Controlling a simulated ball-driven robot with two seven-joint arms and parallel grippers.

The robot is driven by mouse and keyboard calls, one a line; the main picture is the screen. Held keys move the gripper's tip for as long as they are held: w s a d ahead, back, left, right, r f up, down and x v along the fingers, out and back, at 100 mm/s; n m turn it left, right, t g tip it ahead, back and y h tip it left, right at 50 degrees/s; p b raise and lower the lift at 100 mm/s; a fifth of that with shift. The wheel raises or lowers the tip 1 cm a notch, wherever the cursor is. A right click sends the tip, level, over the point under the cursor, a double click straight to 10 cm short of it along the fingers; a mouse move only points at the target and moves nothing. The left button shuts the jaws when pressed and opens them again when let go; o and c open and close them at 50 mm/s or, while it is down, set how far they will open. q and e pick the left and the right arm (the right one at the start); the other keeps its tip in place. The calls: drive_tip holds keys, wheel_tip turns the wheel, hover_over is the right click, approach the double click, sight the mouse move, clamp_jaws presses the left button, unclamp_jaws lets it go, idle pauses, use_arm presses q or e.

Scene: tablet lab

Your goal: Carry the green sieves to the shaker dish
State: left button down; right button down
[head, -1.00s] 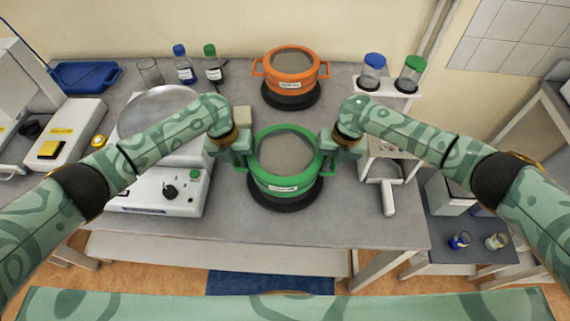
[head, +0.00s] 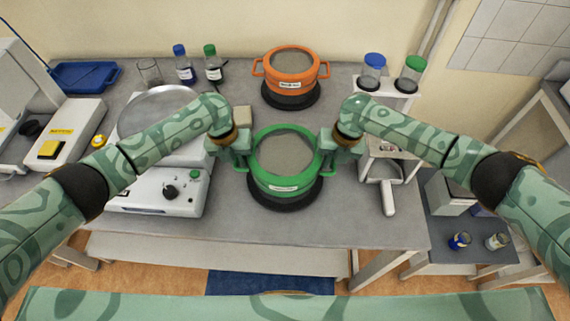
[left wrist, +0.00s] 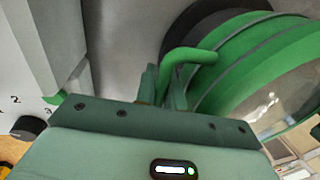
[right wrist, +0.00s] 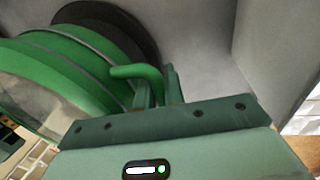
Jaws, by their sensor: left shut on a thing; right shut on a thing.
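The green sieves (head: 284,185) form a round stack with a label on the front, at the middle of the bench over a black round base (head: 285,202). I cannot tell whether they touch that base. My left gripper (head: 240,160) is shut on the left handle, which shows in the left wrist view (left wrist: 190,55). My right gripper (head: 330,158) is shut on the right handle, which shows in the right wrist view (right wrist: 138,72). The shaker (head: 155,192) stands on the left with a round grey dish (head: 160,103) on top, partly hidden by my left arm.
An orange sieve stack (head: 290,66) on a black base stands behind the green one. Bottles (head: 184,68) and a beaker stand at the back left. A white stand (head: 385,150) with a scoop is at the right. The bench front (head: 300,229) is clear.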

use_arm(q)
drive_tip(key=shift+w+r, duration=0.1)
use_arm(e)
drive_tip(key=shift+r, duration=0.1)
